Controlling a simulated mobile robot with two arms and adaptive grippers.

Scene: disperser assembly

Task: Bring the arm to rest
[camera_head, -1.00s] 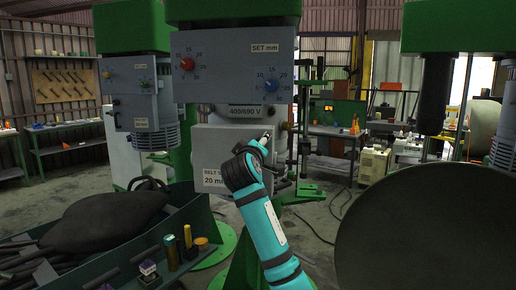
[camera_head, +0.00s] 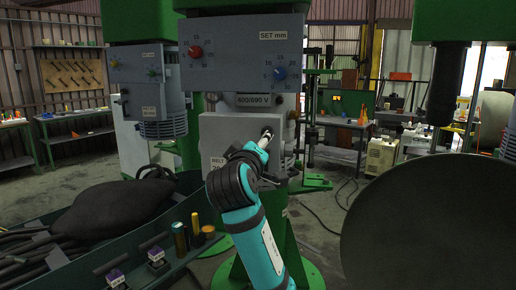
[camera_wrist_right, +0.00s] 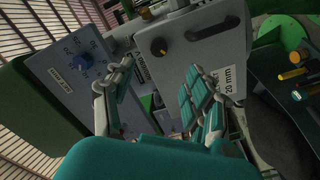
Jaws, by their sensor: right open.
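My teal right arm comes up from the bottom of the head view, and its gripper (camera_head: 267,138) is in front of the grey machine's lower box (camera_head: 225,138). The arm partly hides the box's label. In the right wrist view, my right gripper (camera_wrist_right: 160,75) has its two fingers spread apart, with nothing between them. I cannot tell whether the fingers touch the machine. My left gripper is not in view.
A dark green tray (camera_head: 90,265) at lower left holds a black bag (camera_head: 118,208), rods and small cylinders. A large dark round disc (camera_head: 430,225) fills the lower right. Concrete floor (camera_head: 325,215) shows between the machine and the disc.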

